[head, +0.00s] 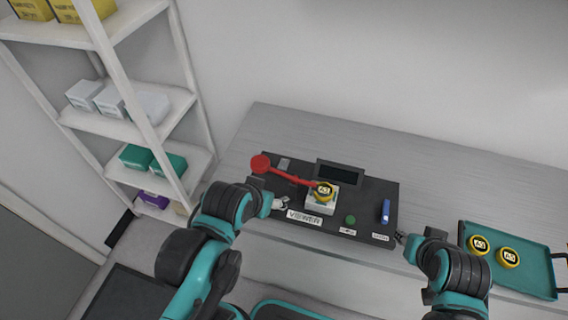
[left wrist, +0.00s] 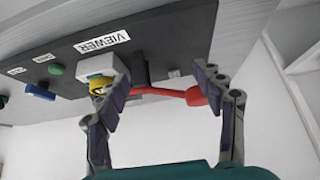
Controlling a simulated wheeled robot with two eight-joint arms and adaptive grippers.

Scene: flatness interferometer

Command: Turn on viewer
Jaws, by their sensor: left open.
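A dark panel (head: 370,205) on the bench bears a white VIEWER label (head: 304,218), which also shows in the left wrist view (left wrist: 102,43). A red lever with a round knob (head: 261,163) reaches from the left toward a white block (head: 322,204) topped by a yellow disc (head: 324,190) marked A3. My left gripper (head: 272,197) is in front of the lever, near the panel's left side. In the left wrist view it is open, its fingers (left wrist: 165,85) apart, with the red knob (left wrist: 197,96) near the right finger. My right gripper (head: 402,238) is near the panel's right front corner; its fingers are unclear.
The panel also has a dark display (head: 340,172), a green button (head: 351,219) and a blue switch (head: 385,211). A teal tray (head: 530,270) with two yellow discs is at the right. White shelves (head: 125,125) stand at the left. The bench behind the panel is clear.

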